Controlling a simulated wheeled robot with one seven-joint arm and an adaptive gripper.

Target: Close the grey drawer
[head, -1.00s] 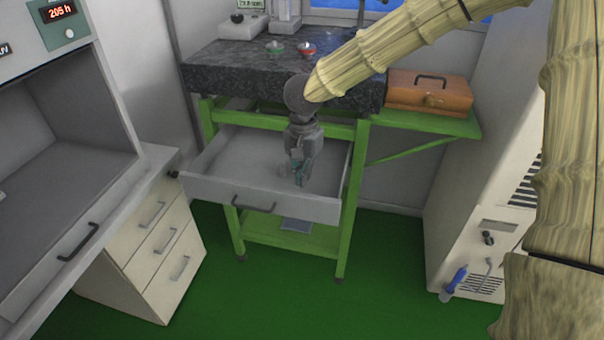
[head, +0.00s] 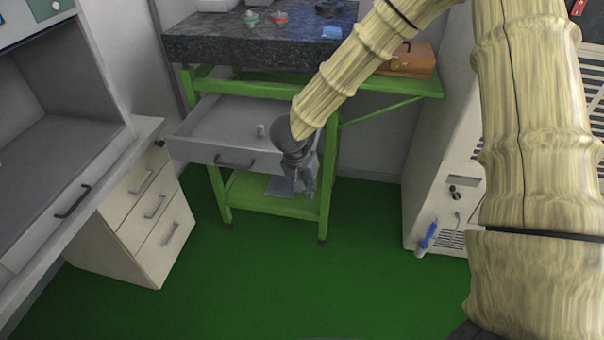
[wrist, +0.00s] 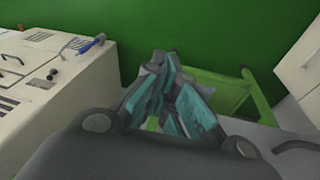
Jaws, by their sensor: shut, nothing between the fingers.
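The grey drawer (head: 207,151) stands pulled out under the dark stone top of the green table in the head view. A small whitish item (head: 261,131) lies inside it. A dark handle (head: 234,163) is on its front panel. My gripper (head: 306,192) points down at the right end of the drawer front and hides that corner. It is shut and empty. I cannot tell whether it touches the drawer. In the wrist view, the shut fingers (wrist: 172,112) show in front of the green floor, and a dark handle (wrist: 294,147) shows at the right edge.
A green table frame (head: 327,190) with a lower shelf carries the drawer. A white drawer cabinet (head: 150,220) stands close on the left. A white machine (head: 430,205) stands on the right. A brown case (head: 410,62) rests on the green side shelf. The green floor in front is clear.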

